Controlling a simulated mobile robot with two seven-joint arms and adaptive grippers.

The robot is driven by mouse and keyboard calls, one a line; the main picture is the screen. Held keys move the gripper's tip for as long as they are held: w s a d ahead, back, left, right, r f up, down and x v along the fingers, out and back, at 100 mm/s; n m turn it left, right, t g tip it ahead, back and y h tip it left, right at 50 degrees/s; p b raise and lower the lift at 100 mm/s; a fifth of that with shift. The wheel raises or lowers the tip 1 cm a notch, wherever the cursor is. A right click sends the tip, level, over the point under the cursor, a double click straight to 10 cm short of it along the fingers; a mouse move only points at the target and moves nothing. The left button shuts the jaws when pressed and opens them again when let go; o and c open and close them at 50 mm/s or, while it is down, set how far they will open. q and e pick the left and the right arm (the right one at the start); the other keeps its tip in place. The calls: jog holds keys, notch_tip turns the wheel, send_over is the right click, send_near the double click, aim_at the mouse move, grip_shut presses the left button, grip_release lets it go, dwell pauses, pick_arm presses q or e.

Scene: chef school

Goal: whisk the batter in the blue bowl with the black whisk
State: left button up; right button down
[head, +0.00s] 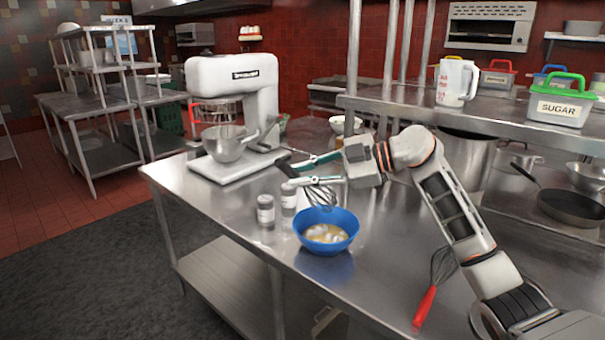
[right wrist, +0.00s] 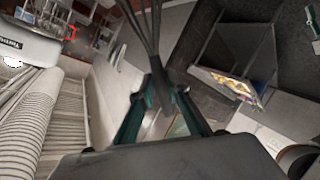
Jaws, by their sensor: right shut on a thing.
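The blue bowl (head: 343,244) stands on the steel table with pale yellowish batter and white lumps (head: 325,233) in it. My right gripper (head: 297,173) is above the bowl's back left side, shut on the black whisk (head: 320,194). The whisk is tilted, its dark handle up to the left and its wires down to the right, over the bowl's back rim. I cannot tell whether the wires touch the rim. In the right wrist view the green fingers (right wrist: 160,90) close around the whisk's dark shaft (right wrist: 143,35). My left gripper is not in view.
Two small grey jars (head: 265,211) stand close left of the bowl. A white stand mixer (head: 235,90) is behind them. A red-handled whisk (head: 424,306) lies at the right, near my right arm. A shelf (head: 400,106) with a white jug (head: 455,83) overhangs the back. The table's front edge is near the bowl.

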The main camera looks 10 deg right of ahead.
notch_tip(320, 180, down, 7)
jog(key=shift+b, duration=0.45)
jog(key=shift+d+f, duration=0.1)
dwell(0.5)
